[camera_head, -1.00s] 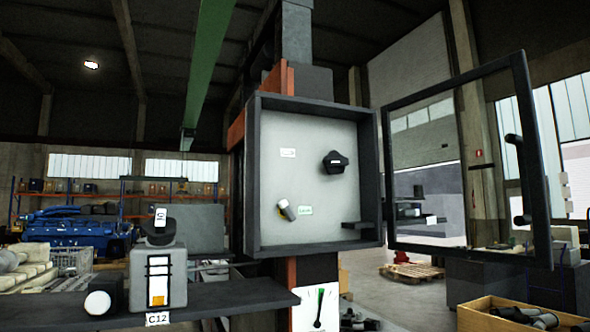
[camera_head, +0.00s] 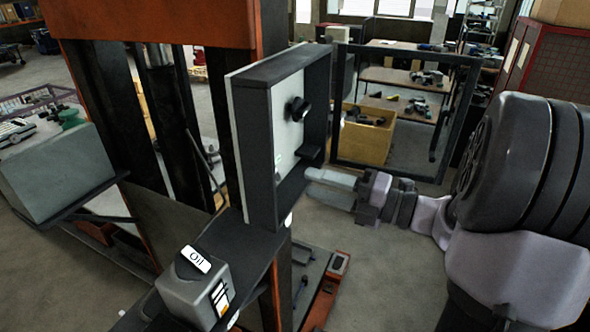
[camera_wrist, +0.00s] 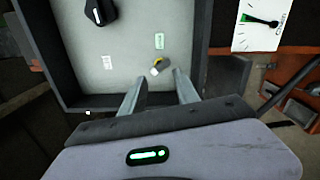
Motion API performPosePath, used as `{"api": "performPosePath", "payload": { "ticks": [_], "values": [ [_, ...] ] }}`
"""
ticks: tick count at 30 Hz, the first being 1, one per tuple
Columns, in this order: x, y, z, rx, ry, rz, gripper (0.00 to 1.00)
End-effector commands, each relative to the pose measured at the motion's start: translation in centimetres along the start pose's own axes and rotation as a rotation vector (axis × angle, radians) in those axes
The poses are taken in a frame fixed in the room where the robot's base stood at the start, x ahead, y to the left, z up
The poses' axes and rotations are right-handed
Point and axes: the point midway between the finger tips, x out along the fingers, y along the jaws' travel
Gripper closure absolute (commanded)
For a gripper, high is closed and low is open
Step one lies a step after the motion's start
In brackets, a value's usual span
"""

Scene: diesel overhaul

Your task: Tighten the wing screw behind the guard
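The guard (camera_head: 335,103), a dark hinged frame with a clear pane, stands swung open beside the box (camera_head: 262,168). My gripper (camera_head: 310,182) is at the box's open side, fingers pointing in. In the wrist view my gripper (camera_wrist: 160,80) is open and empty, its two fingers either side of the screw's line, the screw just beyond the tips. Contact cannot be told.
A gauge plate (camera_wrist: 262,24) is beside the box. An oil canister (camera_head: 195,285) stands on a shelf. A wooden crate (camera_head: 365,140) is behind the guard.

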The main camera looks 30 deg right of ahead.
Motion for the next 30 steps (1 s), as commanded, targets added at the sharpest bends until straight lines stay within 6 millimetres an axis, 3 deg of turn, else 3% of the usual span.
{"api": "performPosePath", "payload": {
  "ticks": [7,9,18,25,30],
  "values": [
    [1.1,-0.5,-0.2,-0.782,0.004,0.000,0.63],
    [1.3,-1.6,-0.5,-0.930,0.004,0.001,0.63],
    [2.1,-1.7,-0.5,-1.574,0.005,0.002,0.63],
    [2.6,-0.9,-0.4,-1.936,0.006,0.003,0.63],
    [4.0,0.2,-0.2,-1.964,0.007,0.004,0.63]
  ]
}}
